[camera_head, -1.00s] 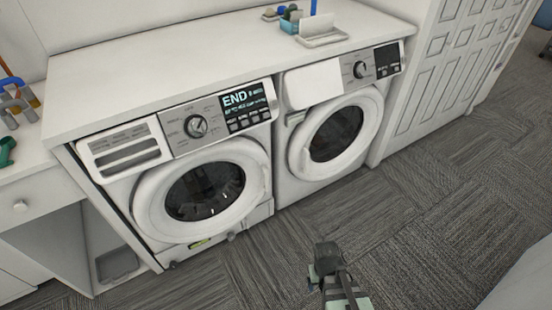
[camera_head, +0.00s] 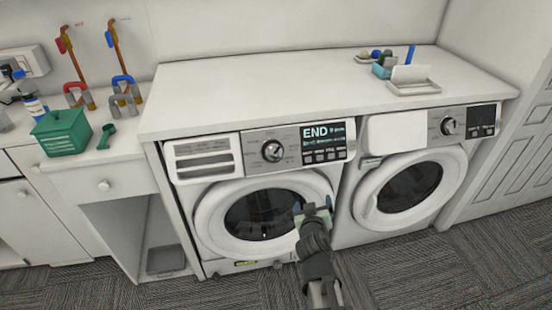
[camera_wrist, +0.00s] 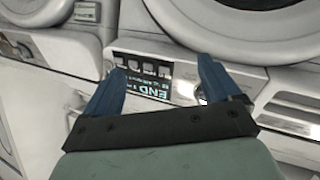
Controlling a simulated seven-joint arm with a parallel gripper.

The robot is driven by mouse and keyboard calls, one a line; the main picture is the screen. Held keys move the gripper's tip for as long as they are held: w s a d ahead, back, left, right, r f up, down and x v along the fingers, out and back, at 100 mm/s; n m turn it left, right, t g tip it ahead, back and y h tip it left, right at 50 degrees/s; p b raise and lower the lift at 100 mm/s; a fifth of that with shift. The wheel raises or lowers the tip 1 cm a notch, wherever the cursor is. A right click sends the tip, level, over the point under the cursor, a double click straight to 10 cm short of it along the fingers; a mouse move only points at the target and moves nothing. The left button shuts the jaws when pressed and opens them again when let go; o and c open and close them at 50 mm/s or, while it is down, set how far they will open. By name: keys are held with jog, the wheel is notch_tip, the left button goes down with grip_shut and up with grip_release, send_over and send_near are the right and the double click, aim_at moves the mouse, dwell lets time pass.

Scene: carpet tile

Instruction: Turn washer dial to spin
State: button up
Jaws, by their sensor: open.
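The left machine (camera_head: 200,205) has a round silver and black dial (camera_head: 272,151) on its control panel, left of a lit display (camera_head: 322,135) reading END. My gripper (camera_head: 314,212) is in front of this machine's door, at its right side, lower than the panel and apart from the dial. In the wrist view the picture is upside down. The two blue fingers of my gripper (camera_wrist: 160,68) are spread apart with nothing between them, and the display (camera_wrist: 150,88) shows beyond them. The dial (camera_wrist: 201,96) is mostly hidden by the right finger there.
A second machine with its own dial (camera_head: 449,126) stands to the right. A white counter (camera_head: 240,95) covers both, holding a tray (camera_head: 413,87). A green box (camera_head: 62,133) and a small green scoop (camera_head: 107,136) sit on the left cabinet. Carpet floor is clear in front.

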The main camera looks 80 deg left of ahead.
aim_at(275, 156)
jog(key=s+a+r+n+g+y, duration=0.1)
jog(key=s+a+r+g+y, duration=0.2)
jog(key=s+r+g+y, duration=0.3)
jog(key=shift+m+t+h, duration=0.3)
jog(key=shift+m+h, duration=0.1)
jog(key=shift+h, duration=0.2)
jog(key=a, duration=0.4)
jog(key=s+a, duration=0.1)
jog(key=a, duration=0.4)
jog(key=s+a, duration=0.1)
jog(key=a, duration=0.3)
jog(key=shift+a+r, duration=0.25)
jog(key=shift+r, duration=0.15)
jog(key=shift+w, duration=0.1)
jog(key=c, duration=1.1)
